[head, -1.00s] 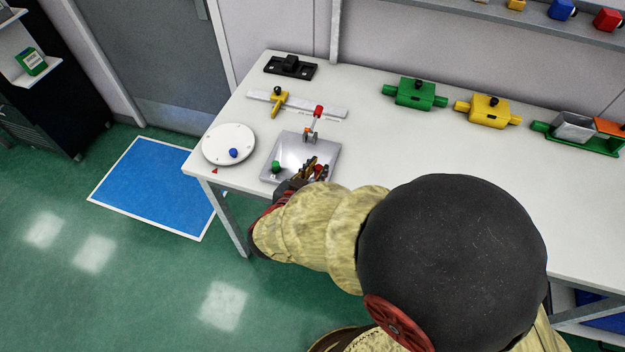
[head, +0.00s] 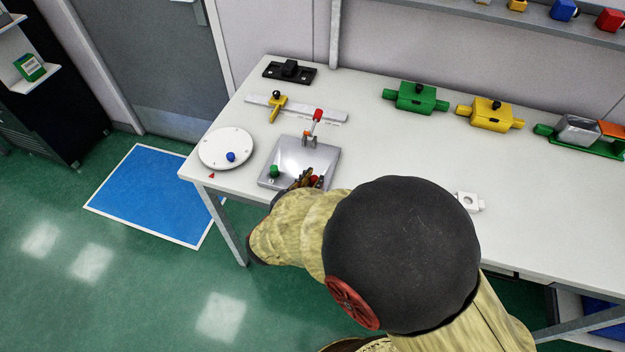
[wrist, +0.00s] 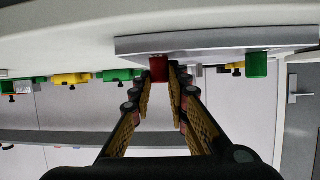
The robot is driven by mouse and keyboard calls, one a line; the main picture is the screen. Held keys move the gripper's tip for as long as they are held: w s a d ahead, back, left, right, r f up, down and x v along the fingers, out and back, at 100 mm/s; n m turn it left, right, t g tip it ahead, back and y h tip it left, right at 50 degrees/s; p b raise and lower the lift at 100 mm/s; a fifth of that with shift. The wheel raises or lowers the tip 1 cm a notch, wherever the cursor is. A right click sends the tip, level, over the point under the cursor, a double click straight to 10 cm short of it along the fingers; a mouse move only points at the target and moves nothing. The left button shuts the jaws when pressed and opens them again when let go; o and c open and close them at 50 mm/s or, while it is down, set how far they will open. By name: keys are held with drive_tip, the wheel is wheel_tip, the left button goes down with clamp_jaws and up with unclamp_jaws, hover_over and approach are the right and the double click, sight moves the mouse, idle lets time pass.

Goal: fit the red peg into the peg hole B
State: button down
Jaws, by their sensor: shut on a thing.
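My gripper (head: 306,181) is at the front right edge of a silver plate (head: 305,158) on the table. It is shut on the red peg (wrist: 159,69), which shows between the fingertips (wrist: 160,80) in the wrist view. In the head view only a little of the red peg (head: 320,181) shows beside the fingers. A green peg (head: 274,171) stands on the left part of the plate, and shows in the wrist view too (wrist: 256,65). No hole marked B can be read; my gripper and arm hide the plate's front right part.
A white round dial (head: 226,146) with a blue knob (head: 231,157) lies left of the plate. A red-tipped lever (head: 318,116) stands behind it. A white block with a hole (head: 469,201) sits to the right. Green (head: 415,97) and yellow (head: 490,114) boxes stand at the back.

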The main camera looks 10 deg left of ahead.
drive_tip(key=c, duration=1.7)
unclamp_jaws()
drive_tip(key=shift+r, duration=0.1)
drive_tip(key=p+v, duration=0.3)
drive_tip(key=v, duration=0.9)
drive_tip(key=shift+p, duration=0.35)
